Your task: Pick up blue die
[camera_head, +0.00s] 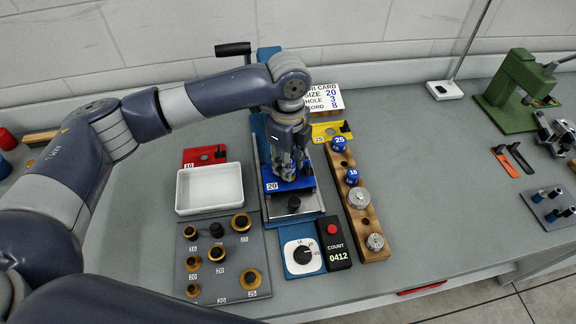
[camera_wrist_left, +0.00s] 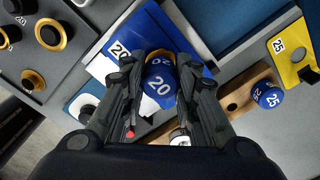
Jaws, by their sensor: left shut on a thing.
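My left gripper (camera_head: 288,172) is shut on a blue die (camera_wrist_left: 160,87) marked 20, which sits between its two fingers in the left wrist view. In the head view the fingers hide most of the die. The gripper is over the blue plate (camera_head: 305,183) labelled 20 on the press; whether the die touches the plate I cannot tell. Two other blue-topped dies, marked 25 (camera_head: 339,144) and 16 (camera_head: 352,175), stand in the wooden rack (camera_head: 375,215) to the right. My right gripper is not in view.
A white tray (camera_head: 209,211) and a grey board (camera_head: 218,292) with several brass rings are left of the press. A dial box (camera_head: 302,257) and a counter (camera_head: 336,246) stand in front. A green press (camera_head: 517,92) is far right. The table between is clear.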

